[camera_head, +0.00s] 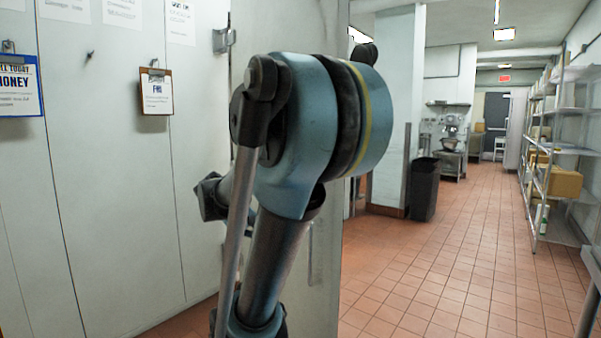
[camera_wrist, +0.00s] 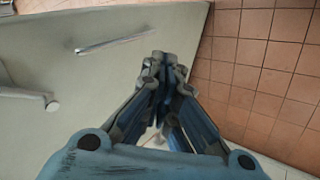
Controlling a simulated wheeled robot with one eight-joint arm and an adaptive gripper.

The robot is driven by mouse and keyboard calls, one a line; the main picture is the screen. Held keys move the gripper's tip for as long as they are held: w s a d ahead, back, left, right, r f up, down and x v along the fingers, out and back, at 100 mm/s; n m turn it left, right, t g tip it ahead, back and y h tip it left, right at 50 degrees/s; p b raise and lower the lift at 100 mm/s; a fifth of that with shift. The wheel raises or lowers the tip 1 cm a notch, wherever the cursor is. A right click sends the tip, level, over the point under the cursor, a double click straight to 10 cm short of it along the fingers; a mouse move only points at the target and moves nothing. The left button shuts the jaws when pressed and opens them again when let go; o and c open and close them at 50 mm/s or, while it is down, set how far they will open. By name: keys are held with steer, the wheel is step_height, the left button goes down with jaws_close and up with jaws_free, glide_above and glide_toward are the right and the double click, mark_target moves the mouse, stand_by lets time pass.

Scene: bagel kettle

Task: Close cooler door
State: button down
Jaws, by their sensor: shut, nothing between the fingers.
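The cooler door (camera_head: 326,225) is a pale, flat panel behind my arm in the head view. It meets the white wall at a metal hinge (camera_head: 224,40) and appears to stand out at an angle from it. My arm hides much of it. In the wrist view the pale door panel (camera_wrist: 60,115) fills the left side, with a metal bar handle (camera_wrist: 115,43) on it. My gripper (camera_wrist: 167,65) is shut and empty, close to the panel's right edge. I cannot tell whether it touches the door.
A white wall (camera_head: 110,200) with a clipboard (camera_head: 155,92) and papers is on the left. A dark bin (camera_head: 424,190) stands by a pillar. Wire shelves (camera_head: 545,150) with boxes line the right side. The red tiled floor (camera_head: 450,270) is clear between them.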

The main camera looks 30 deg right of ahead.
steer(key=w+d+r+h, duration=0.55)
steer(key=w+r, duration=0.25)
steer(key=w, duration=0.2)
steer(key=w+d+r+h, duration=0.5)
steer(key=w+d+r, duration=0.2)
steer(key=w+r, duration=0.25)
steer(key=shift+n, duration=0.4)
steer(key=d, duration=0.4)
steer(key=w+d, duration=0.1)
steer(key=d, duration=0.9)
steer(key=shift+w+f, duration=0.25)
steer(key=shift+f, duration=0.1)
